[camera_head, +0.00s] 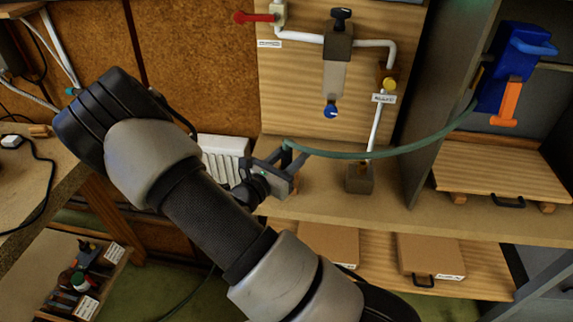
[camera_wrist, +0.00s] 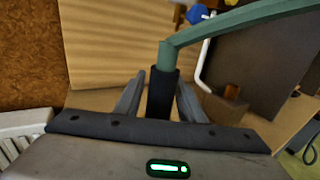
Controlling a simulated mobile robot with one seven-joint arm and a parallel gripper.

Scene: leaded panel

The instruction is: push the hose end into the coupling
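The hose (camera_head: 400,151) is green and arcs from my gripper (camera_head: 287,160) to the right, past the grey upright panel. In the wrist view my gripper (camera_wrist: 162,95) has its fingers on both sides of the black sleeve at the hose end (camera_wrist: 162,98), which it holds; the sleeve's lower part is hidden behind the gripper body. A dark block (camera_head: 359,180) stands on the shelf at the foot of a white pipe, right of my gripper and apart from it. A copper-coloured fitting (camera_wrist: 232,90), seemingly the coupling, sits on this block in the wrist view.
A wooden backboard (camera_head: 290,95) carries white pipes, a red-handled valve (camera_head: 255,17) and a blue-knobbed filter (camera_head: 331,110). The grey upright panel (camera_head: 430,130) stands right of the block. A white radiator (camera_head: 224,158) is left of the shelf. The shelf between gripper and block looks clear.

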